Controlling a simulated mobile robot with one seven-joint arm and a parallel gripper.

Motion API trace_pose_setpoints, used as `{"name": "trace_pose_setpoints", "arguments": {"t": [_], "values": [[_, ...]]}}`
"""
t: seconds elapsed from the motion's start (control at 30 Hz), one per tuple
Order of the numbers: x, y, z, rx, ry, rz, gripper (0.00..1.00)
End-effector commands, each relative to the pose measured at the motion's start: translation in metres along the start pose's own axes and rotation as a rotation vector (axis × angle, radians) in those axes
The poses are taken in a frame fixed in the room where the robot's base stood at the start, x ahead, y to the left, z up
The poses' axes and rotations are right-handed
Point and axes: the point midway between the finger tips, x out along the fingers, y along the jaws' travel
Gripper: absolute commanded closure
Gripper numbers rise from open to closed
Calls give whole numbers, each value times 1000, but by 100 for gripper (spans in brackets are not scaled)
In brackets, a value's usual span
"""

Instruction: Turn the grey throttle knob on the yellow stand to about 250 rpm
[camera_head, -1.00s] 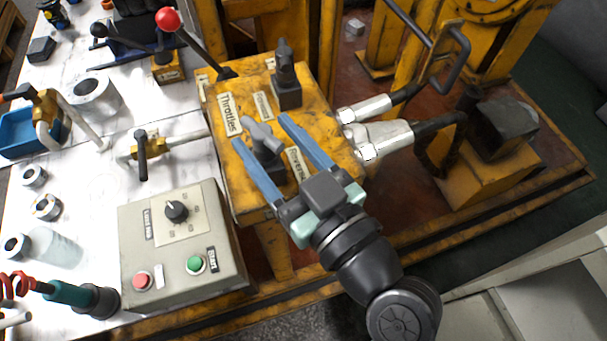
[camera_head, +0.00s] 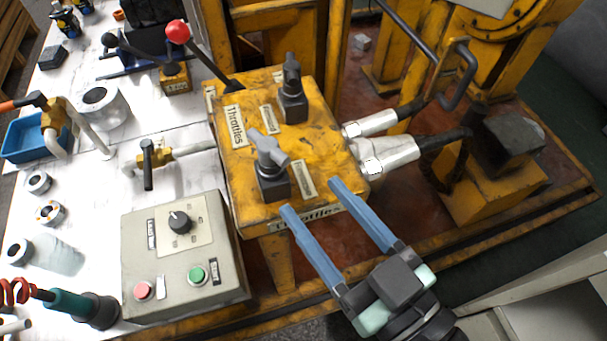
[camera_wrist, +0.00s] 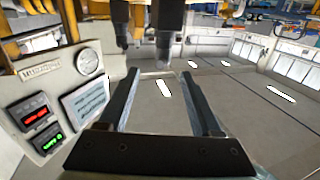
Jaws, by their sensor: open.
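The yellow stand (camera_head: 320,137) is in the middle of the head view, with a "Throttles" label on top. A grey throttle knob (camera_head: 268,147) with a light grey handle sits on a dark square base near the stand's front left. A second, darker knob (camera_head: 291,75) stands farther back. My gripper (camera_head: 311,195) is open and empty, at the stand's front right edge, clear of the grey knob. Its blue fingers also show in the wrist view (camera_wrist: 160,78), with nothing between them. A readout panel with a red display (camera_wrist: 30,112) and a green display (camera_wrist: 47,138) is in the wrist view; the digits are too small to read.
A grey control box (camera_head: 185,255) with a dial and red and green buttons stands left of the gripper. A red-ball lever (camera_head: 178,32) rises behind the stand. Metal hose fittings (camera_head: 385,153) stick out on the stand's right. A round gauge (camera_wrist: 88,62) tops the readout panel.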

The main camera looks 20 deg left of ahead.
Motion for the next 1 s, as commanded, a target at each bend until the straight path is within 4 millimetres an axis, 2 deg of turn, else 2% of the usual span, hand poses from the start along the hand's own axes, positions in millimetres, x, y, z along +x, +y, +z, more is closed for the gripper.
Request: {"name": "trace_pose_setpoints", "arguments": {"t": [0.03,0.2,0.4,0.57,0.77,1.0], "values": [[-5,8,-9,24,-3,1,34],[-20,20,-9,104,-17,-60,34],[-38,24,-10,152,-11,-149,34],[-42,23,-8,164,-7,-185,34],[-23,18,-6,165,-8,-194,34],[26,8,-8,166,-8,-195,34]]}}
